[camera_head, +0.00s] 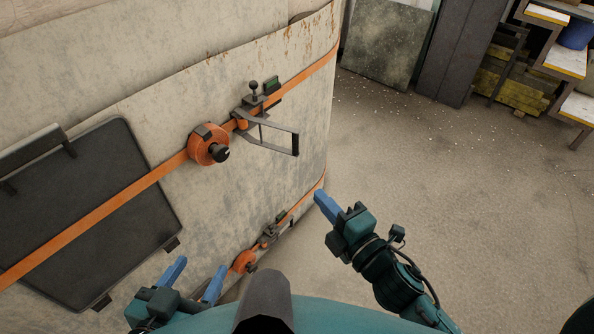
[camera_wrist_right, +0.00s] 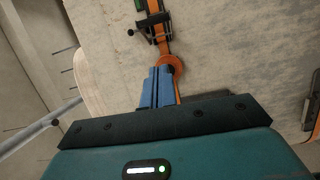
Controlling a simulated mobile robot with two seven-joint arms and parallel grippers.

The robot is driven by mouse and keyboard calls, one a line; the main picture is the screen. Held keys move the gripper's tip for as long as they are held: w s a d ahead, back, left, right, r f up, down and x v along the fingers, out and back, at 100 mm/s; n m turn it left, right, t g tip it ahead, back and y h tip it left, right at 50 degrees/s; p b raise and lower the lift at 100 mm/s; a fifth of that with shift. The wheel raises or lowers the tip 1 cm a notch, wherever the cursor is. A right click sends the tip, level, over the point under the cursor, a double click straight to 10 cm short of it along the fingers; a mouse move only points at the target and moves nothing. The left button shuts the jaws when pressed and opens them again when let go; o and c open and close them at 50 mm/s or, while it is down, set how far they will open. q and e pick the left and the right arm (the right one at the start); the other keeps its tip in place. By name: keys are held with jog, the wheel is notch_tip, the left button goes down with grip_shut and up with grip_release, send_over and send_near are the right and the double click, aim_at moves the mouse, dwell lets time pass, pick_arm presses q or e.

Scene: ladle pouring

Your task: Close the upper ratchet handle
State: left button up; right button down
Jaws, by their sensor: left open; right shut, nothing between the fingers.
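The upper ratchet (camera_head: 254,102) sits on an orange strap across a large grey curved vessel in the head view. Its U-shaped metal handle (camera_head: 296,144) sticks out to the lower right of the strap, away from the ratchet body. My right gripper (camera_head: 318,194) is shut and empty, below and right of this handle, apart from it. Its blue fingers (camera_wrist_right: 157,86) also show together in the right wrist view, with a ratchet (camera_wrist_right: 152,24) beyond them; I cannot tell which ratchet that is. My left gripper (camera_head: 194,277) is open and empty at the lower left.
An orange reel (camera_head: 208,145) with a black knob lies left of the upper ratchet. A lower ratchet (camera_head: 270,232) and reel (camera_head: 244,262) sit on a second strap. A dark panel (camera_head: 85,210) is on the vessel at left. Open floor (camera_head: 440,190) lies to the right.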

jog(key=w+d+x, duration=0.1)
jog(key=d+x, duration=0.1)
jog(key=x, duration=1.1)
jog(key=shift+r+b, duration=0.2)
jog(key=shift+b, duration=0.2)
jog(key=shift+d, duration=0.15)
